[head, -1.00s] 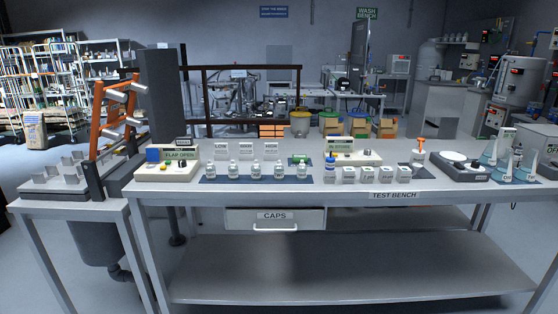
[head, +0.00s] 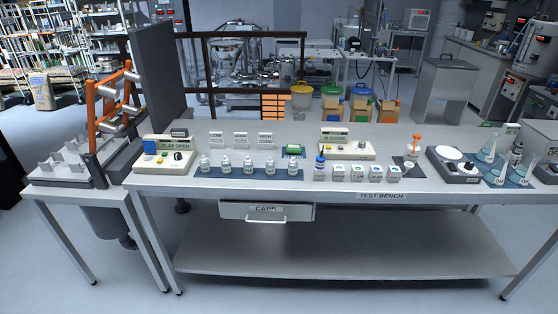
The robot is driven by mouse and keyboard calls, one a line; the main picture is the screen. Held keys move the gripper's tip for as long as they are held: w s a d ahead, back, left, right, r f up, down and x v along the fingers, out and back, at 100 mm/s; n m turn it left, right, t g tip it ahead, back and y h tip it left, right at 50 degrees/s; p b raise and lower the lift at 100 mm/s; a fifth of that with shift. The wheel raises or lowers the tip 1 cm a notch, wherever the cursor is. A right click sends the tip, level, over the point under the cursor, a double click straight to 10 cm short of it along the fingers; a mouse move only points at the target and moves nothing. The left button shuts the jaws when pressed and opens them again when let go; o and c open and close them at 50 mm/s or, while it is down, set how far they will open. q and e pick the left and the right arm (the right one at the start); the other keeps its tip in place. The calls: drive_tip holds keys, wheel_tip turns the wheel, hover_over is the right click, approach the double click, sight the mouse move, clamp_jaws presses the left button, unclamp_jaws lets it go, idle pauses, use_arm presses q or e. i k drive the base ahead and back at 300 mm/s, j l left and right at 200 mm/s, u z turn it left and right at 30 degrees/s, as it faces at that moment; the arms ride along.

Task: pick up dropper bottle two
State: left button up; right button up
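Several small clear bottles with pale tops stand upright in a row on a dark blue mat (head: 240,175) at the front left of the test bench (head: 410,187). The leftmost bottle (head: 204,165) and the one beside it (head: 226,166) stand apart. Their labels are too small to read, so I cannot tell which is dropper bottle two. A blue-topped bottle (head: 320,168) stands to the right of the mat. Neither of my grippers is in view.
Several small white blocks (head: 357,173) stand right of the blue-topped bottle. Instrument boxes (head: 169,156) (head: 347,150) stand behind, with small sign cards (head: 240,140) between. A drawer (head: 266,212) hangs under the bench. An orange-framed rack (head: 113,105) stands left. A balance (head: 457,163) and flasks (head: 498,172) are right.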

sight(270, 165)
drive_tip(key=i+l, duration=0.65)
drive_tip(key=i+l+u, duration=0.1)
drive_tip(key=i+l, duration=0.6)
drive_tip(key=l, duration=0.2)
